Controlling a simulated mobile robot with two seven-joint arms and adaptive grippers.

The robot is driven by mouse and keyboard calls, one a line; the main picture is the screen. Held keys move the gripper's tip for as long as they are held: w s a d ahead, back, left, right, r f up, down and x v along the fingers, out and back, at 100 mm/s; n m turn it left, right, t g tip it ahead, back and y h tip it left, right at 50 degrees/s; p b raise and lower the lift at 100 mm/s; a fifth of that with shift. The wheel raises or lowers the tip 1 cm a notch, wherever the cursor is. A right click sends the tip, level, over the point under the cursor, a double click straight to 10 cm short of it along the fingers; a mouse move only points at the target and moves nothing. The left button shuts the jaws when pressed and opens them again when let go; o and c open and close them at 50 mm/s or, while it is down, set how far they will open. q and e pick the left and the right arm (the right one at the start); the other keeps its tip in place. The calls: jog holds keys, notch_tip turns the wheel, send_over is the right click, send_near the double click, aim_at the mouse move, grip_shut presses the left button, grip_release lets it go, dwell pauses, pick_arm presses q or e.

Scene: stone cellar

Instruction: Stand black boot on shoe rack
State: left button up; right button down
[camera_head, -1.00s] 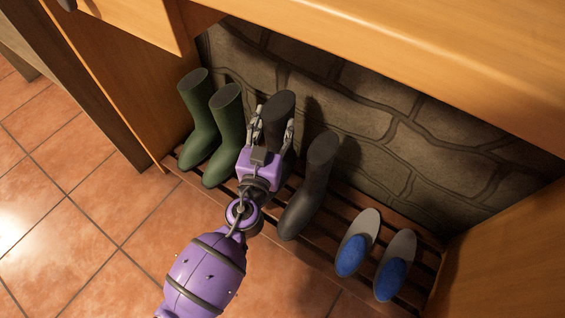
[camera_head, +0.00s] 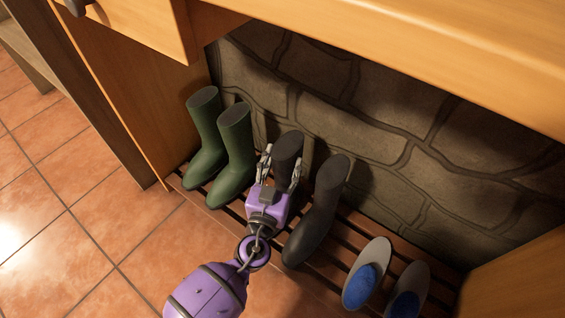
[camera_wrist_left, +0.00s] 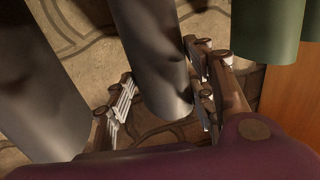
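A black boot (camera_head: 288,147) is upright among the footwear at the shoe rack (camera_head: 335,262), between the green boots and a second black boot (camera_head: 318,208). My left gripper (camera_head: 280,172) has one finger on each side of its shaft. In the left wrist view the shaft (camera_wrist_left: 155,60) is between the spread fingers (camera_wrist_left: 165,100), with narrow gaps beside it, so the gripper looks open around it. The second black boot (camera_wrist_left: 35,90) is at the left there. The gripper hides the first boot's foot, so its contact with the slats cannot be seen. My right gripper is not in view.
Two green boots (camera_head: 235,150) stand at the rack's left; one shows in the wrist view (camera_wrist_left: 268,30). Grey-and-blue shoes (camera_head: 366,275) are at the right. A stone wall (camera_head: 350,110) is behind, a wooden top (camera_head: 420,50) overhead. Tiled floor (camera_head: 100,220) is clear at left.

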pick_arm(q)
jog(key=o, duration=0.4)
jog(key=shift+c, duration=0.2)
jog(key=shift+s+r, duration=0.1)
jog(key=p+v, duration=0.1)
jog(key=v, duration=1)
jog(key=shift+s+a, duration=0.2)
jog(key=shift+s, duration=0.2)
